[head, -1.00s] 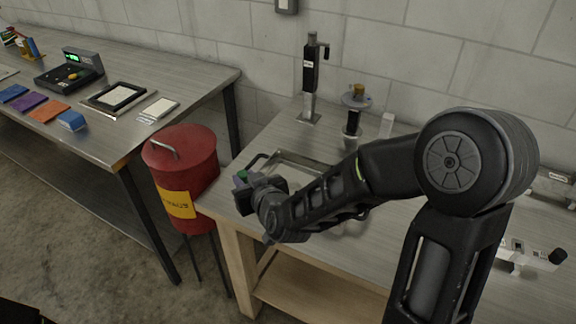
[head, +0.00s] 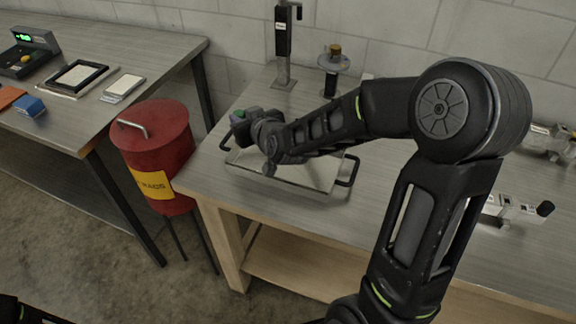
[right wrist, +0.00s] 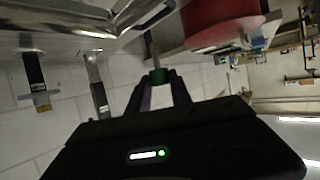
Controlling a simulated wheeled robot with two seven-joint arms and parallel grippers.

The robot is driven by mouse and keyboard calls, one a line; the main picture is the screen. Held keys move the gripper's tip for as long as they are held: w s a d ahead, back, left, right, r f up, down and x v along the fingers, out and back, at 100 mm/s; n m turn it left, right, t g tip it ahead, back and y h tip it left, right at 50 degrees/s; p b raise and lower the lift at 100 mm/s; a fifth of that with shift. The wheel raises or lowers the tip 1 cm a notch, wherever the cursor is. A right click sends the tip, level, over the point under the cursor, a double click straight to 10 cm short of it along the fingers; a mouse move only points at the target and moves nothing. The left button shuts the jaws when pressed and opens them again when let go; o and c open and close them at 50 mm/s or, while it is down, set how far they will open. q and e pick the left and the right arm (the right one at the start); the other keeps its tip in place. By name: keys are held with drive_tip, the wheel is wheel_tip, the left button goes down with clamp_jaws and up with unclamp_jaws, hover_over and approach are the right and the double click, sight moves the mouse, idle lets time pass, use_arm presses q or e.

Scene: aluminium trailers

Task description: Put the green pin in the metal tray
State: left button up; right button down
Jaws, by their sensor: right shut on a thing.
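My right gripper (head: 239,121) is shut on the green pin (head: 239,114), which shows as a small green spot at its tip in the head view. In the right wrist view the green pin (right wrist: 159,76) sits between the two fingertips, with a thin grey shaft beyond it. The metal tray (head: 312,178) is a shallow, shiny tray with dark handles on the table. My right gripper is above the tray's left end, and my forearm hides much of its back. The tray's rim (right wrist: 112,22) crosses the top of the right wrist view. My left gripper is not in view.
A red bin (head: 155,150) with a yellow label stands left of the tray's table. A black upright stand (head: 283,45) and a round-plated post (head: 333,65) stand behind the tray. The second table (head: 150,70) at left holds a scale, frames and blocks.

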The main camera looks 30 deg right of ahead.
drive_tip(key=d+m+h+b, duration=0.1)
drive_tip(key=d+b, duration=0.1)
drive_tip(key=d, duration=1.2)
drive_tip(key=shift+s+h, duration=0.3)
drive_tip(key=shift+f, duration=0.1)
drive_tip(key=shift+f, duration=2.9)
wheel_tip(320, 180, down, 4)
drive_tip(key=shift+r+p, duration=0.1)
drive_tip(key=shift+p, duration=0.35)
drive_tip(key=shift+d+f, duration=0.1)
drive_tip(key=shift+f, duration=0.15)
